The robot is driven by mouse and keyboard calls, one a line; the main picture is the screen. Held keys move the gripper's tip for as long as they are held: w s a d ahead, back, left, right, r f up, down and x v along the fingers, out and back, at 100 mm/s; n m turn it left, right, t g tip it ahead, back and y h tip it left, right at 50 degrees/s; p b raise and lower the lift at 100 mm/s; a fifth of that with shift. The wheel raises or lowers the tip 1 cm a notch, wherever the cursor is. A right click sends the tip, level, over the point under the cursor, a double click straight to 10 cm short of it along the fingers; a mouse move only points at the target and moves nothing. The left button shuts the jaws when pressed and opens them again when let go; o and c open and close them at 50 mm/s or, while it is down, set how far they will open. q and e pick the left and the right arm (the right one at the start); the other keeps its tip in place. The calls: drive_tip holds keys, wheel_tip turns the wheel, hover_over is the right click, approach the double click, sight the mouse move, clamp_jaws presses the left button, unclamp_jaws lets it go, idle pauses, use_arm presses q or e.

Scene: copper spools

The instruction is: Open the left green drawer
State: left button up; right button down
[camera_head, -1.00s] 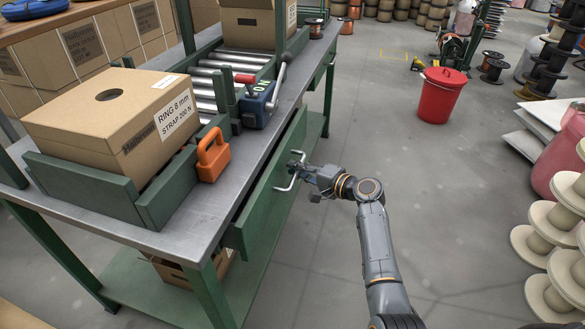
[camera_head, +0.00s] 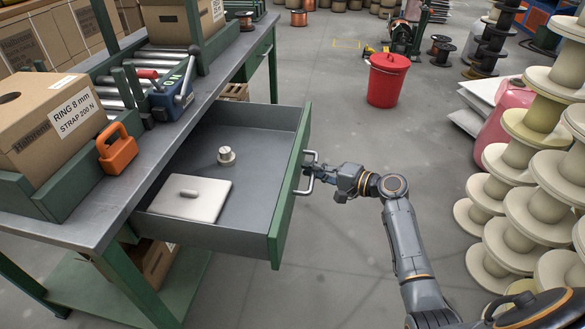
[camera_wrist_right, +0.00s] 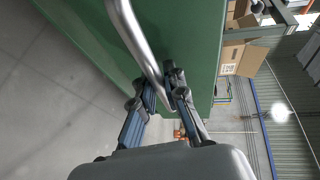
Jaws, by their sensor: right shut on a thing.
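The left green drawer (camera_head: 287,190) is pulled well out of the workbench, and its grey inside shows in the head view. A silver bar handle (camera_head: 306,177) is on its green front. My right gripper (camera_head: 312,168) is shut on this handle. In the right wrist view the fingers of my right gripper (camera_wrist_right: 168,95) close around the curved metal handle (camera_wrist_right: 138,40). In the drawer lie a pale flat lidded plate (camera_head: 190,198) and a small pale spool (camera_head: 226,156). My left gripper is not in view.
The workbench top (camera_head: 100,205) carries a cardboard box (camera_head: 45,130), an orange padlock-shaped block (camera_head: 117,152) and a blue tool (camera_head: 172,98). Stacked pale spools (camera_head: 510,210) stand at right. A red bin (camera_head: 386,80) stands behind on open floor.

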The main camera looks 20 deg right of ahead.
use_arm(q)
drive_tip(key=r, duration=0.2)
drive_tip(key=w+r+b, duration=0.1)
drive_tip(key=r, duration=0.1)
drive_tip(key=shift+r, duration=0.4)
use_arm(e)
drive_tip(key=s+d, duration=0.6)
drive_tip(key=d, duration=0.3)
drive_tip(key=shift+s+d, duration=0.2)
drive_tip(key=shift+s, duration=0.05)
drive_tip(key=shift+f, duration=0.1)
drive_tip(key=c, duration=1.7)
unclamp_jaws()
drive_tip(key=shift+o, duration=0.2)
drive_tip(key=v, duration=1.2)
